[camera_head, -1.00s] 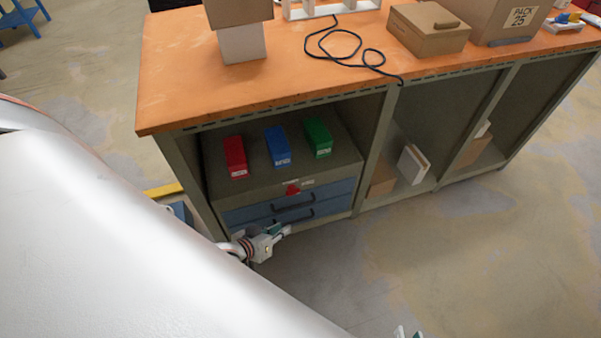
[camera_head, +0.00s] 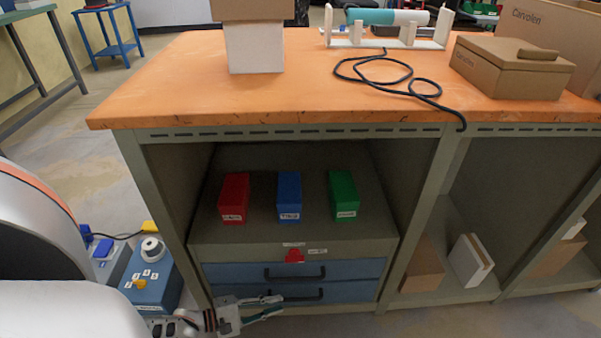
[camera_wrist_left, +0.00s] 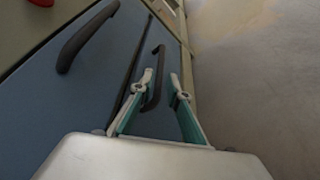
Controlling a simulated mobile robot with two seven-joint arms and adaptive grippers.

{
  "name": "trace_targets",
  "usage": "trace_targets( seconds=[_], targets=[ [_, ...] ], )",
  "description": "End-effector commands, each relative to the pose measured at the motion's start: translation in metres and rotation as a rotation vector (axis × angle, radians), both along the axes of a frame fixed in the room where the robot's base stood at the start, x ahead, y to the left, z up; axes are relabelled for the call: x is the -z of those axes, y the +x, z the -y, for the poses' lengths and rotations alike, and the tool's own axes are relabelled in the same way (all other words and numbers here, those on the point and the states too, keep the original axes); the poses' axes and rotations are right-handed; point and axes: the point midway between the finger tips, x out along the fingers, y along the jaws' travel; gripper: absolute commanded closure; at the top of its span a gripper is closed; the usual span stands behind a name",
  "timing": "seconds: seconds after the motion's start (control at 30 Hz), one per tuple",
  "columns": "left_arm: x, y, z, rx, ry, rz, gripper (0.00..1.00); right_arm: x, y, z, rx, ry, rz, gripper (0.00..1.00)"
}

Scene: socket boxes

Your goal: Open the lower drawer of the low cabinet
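The low cabinet (camera_head: 225,252) stands in the left bay of the workbench and has two blue drawers, both closed. The upper drawer (camera_head: 232,273) has a dark bar handle (camera_head: 295,275). The lower drawer (camera_head: 345,292) has a similar handle (camera_head: 305,296), also seen in the left wrist view (camera_wrist_left: 156,75). My left gripper (camera_head: 275,306) is at the lower drawer's front. In the left wrist view its two fingers (camera_wrist_left: 162,82) are apart, with the lower handle showing between them; I cannot tell whether they touch it. My right gripper is out of view.
Red (camera_head: 234,198), blue (camera_head: 289,196) and green (camera_head: 343,194) boxes sit on the cabinet top. A blue control box (camera_head: 150,288) stands left of the bench. Cardboard boxes and a black cable (camera_head: 400,85) lie on the orange worktop.

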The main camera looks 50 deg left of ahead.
Motion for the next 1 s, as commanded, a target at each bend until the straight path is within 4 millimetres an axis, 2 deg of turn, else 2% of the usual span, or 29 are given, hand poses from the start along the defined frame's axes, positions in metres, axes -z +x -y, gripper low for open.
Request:
trace_targets(
  seconds=[0.4,0.6,0.83,0.87,0.9,0.93,1.0],
  targets=[
    [0.015,0.052,0.021,0.000,0.004,-0.003,0.83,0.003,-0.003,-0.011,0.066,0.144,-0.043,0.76],
    [0.016,0.064,0.026,-0.001,0.002,-0.001,0.83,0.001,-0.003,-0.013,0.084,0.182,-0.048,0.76],
    [0.015,0.066,0.026,0.000,0.003,0.001,0.83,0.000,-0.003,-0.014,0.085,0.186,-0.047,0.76],
    [0.015,0.066,0.026,0.000,0.003,0.001,0.86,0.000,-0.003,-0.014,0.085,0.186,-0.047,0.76],
    [0.015,0.065,0.026,0.000,0.003,0.001,0.96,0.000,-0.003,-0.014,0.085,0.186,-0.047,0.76],
    [0.015,0.065,0.026,0.000,0.003,0.001,1.00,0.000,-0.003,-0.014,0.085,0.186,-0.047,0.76],
    [0.015,0.065,0.026,0.000,0.003,0.001,1.00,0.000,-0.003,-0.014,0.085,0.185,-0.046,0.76]
  ],
)
